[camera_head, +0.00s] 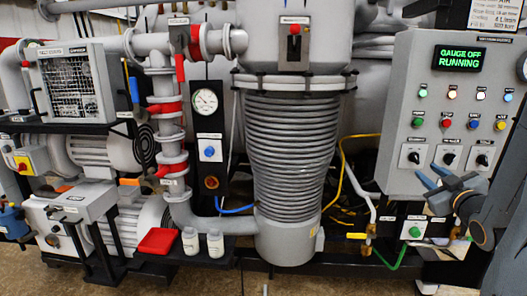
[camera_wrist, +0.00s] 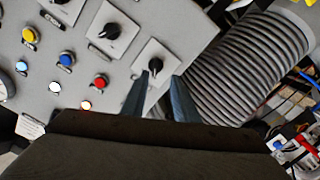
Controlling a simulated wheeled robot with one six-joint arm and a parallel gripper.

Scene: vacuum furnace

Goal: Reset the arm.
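My gripper (camera_head: 430,177) is in front of the lower part of the grey control panel (camera_head: 396,120) at the right of the head view. In the wrist view its two blue-grey fingers (camera_wrist: 160,78) stand apart with a gap between them, and nothing is clearly held. A black rotary knob (camera_wrist: 154,68) on a white plate shows just beyond and between the fingertips. I cannot tell whether a finger touches it. In the head view, a row of three knobs includes the leftmost one (camera_head: 413,157), just above my fingers.
The panel display (camera_head: 460,58) reads "GAUGE OFF RUNNING". Coloured buttons sit below it. A ribbed grey column (camera_head: 290,145) stands left of the panel, with a yellow hose (camera_head: 345,170) between. A gauge (camera_head: 205,100), pumps and two white bottles (camera_head: 215,243) are further left.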

